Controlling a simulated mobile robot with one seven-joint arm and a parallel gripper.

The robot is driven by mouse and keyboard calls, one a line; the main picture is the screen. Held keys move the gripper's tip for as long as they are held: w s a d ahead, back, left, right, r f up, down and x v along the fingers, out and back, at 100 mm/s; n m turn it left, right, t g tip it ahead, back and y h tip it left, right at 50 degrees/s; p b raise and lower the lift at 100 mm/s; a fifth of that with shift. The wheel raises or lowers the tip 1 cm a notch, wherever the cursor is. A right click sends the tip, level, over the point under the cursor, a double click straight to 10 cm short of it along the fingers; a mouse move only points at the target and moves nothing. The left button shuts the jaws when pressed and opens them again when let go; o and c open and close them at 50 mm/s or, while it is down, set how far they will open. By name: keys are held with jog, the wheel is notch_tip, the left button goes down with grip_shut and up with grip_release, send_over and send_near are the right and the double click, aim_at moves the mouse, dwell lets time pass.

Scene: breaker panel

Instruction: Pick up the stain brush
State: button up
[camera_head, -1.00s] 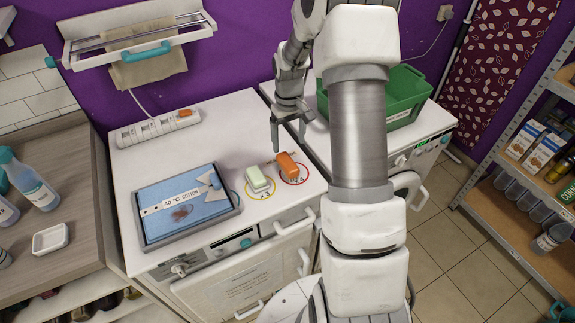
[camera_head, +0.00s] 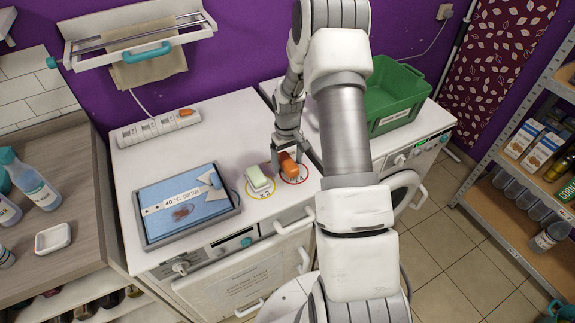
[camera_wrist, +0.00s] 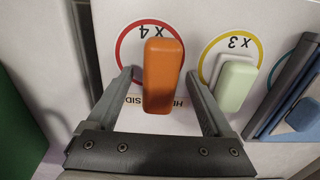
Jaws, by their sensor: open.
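An orange block-shaped object (camera_head: 288,168), probably the stain brush, lies on the red ring on the white machine top. Its bristles are not visible. It also shows in the wrist view (camera_wrist: 163,75), upright in the picture. My gripper (camera_head: 286,160) is open above it. In the wrist view the two fingers of my gripper (camera_wrist: 160,82) stand on either side of the orange object, with a gap on both sides. A pale green block (camera_head: 257,179) on a white base lies beside it on the yellow ring; it is on the right in the wrist view (camera_wrist: 235,84).
A grey tray (camera_head: 236,203) with a blue, stained cloth (camera_head: 180,196) lies left of the blocks. A white power strip (camera_head: 150,130) lies at the back. A green crate (camera_head: 395,100) stands on the machine to the right.

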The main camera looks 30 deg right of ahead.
aim_at(287, 160)
grip_shut()
dwell(0.3)
jog(key=shift+r, duration=0.2)
jog(key=shift+r, duration=0.6)
notch_tip(287, 160, up, 3)
jog(key=shift+w+f+b, duration=0.1)
jog(key=shift+b, duration=0.2)
jog(key=s+d+r, duration=0.6)
jog(key=s+d, duration=0.2)
jog(key=shift+s+r+b, duration=0.35)
jog(key=shift+b, duration=0.05)
